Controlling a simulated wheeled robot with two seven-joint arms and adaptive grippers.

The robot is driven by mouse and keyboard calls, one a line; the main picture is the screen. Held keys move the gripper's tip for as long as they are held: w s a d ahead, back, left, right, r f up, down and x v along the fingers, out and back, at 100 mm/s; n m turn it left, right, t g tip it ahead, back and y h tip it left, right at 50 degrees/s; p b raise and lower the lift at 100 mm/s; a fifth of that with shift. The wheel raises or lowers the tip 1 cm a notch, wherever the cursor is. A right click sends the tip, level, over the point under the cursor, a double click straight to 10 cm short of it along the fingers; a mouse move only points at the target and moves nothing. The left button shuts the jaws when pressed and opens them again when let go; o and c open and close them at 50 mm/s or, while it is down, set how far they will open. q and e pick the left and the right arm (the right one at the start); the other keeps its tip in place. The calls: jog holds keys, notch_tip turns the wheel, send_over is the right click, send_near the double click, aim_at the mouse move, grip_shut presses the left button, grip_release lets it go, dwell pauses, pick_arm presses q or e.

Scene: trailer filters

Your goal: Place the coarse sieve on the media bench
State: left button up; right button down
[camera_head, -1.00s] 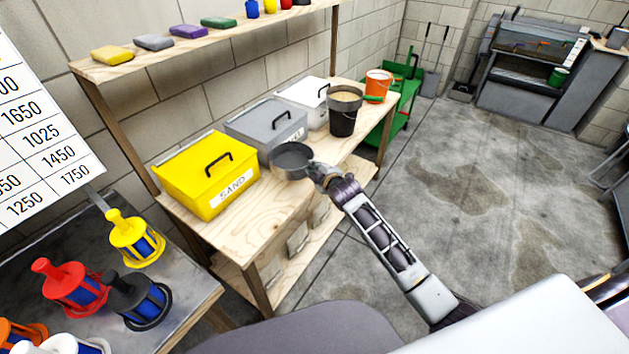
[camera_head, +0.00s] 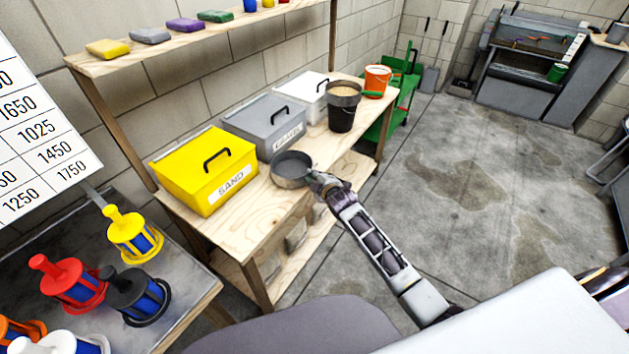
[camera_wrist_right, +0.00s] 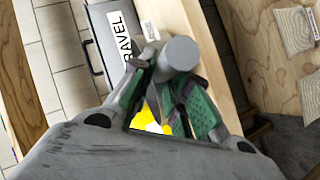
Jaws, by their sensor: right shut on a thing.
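A round, shallow grey sieve (camera_head: 291,168) with a dark inside is at the front edge of the wooden media bench (camera_head: 250,228), in front of the grey gravel bin. My right gripper (camera_head: 318,182) is shut on its near side. In the right wrist view the fingers (camera_wrist_right: 163,85) close around a grey cylindrical part, apparently the sieve's handle (camera_wrist_right: 179,53). The sieve is roughly level; I cannot tell whether its underside touches the bench top. A second sieve (camera_head: 344,90) sits on the black bucket (camera_head: 341,118) farther along the bench. My left gripper is out of view.
A yellow sand bin (camera_head: 203,170), grey gravel bin (camera_head: 264,125) and white bin (camera_head: 308,96) line the bench's back. An orange bucket (camera_head: 378,79) stands beyond on a green cart. A dark table (camera_head: 188,295) holds coloured filters at lower left. Bench space before the sand bin is bare.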

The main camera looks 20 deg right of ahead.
jog(key=shift+f, duration=0.6)
jog(key=c, duration=1.4)
grip_release()
jog(key=shift+o, duration=0.2)
jog(key=p+v, duration=0.1)
jog(key=v, duration=1.1)
